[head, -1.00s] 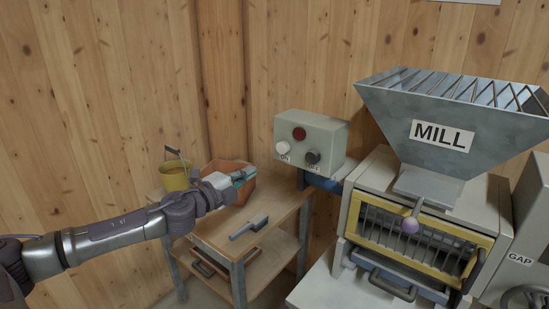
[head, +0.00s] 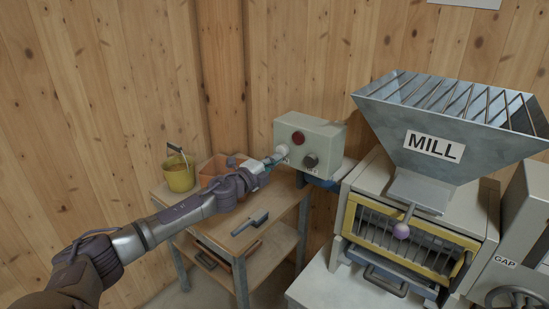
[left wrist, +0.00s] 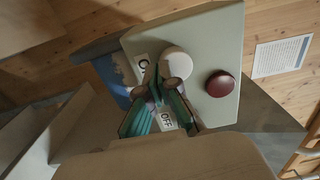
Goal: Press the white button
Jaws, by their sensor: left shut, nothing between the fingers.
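The white button (head: 283,150) sits on the front of a pale grey-green control box (head: 325,135), below and left of a red button (head: 298,138). My left gripper (head: 272,161) is shut and empty, its tips right at the white button's lower left in the head view. In the left wrist view the white button (left wrist: 176,60) shows just beyond the closed fingertips (left wrist: 164,78), which overlap its edge. I cannot tell whether they touch it. The red button (left wrist: 220,84) is to its right. My right gripper is not in view.
A black knob (head: 310,161) is on the box, right of the white button. The mill (head: 425,175) stands to the right. A wooden workbench (head: 278,211) below my left arm holds a yellow bucket (head: 180,178), an orange bin (head: 213,168) and a dark-handled tool (head: 250,222).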

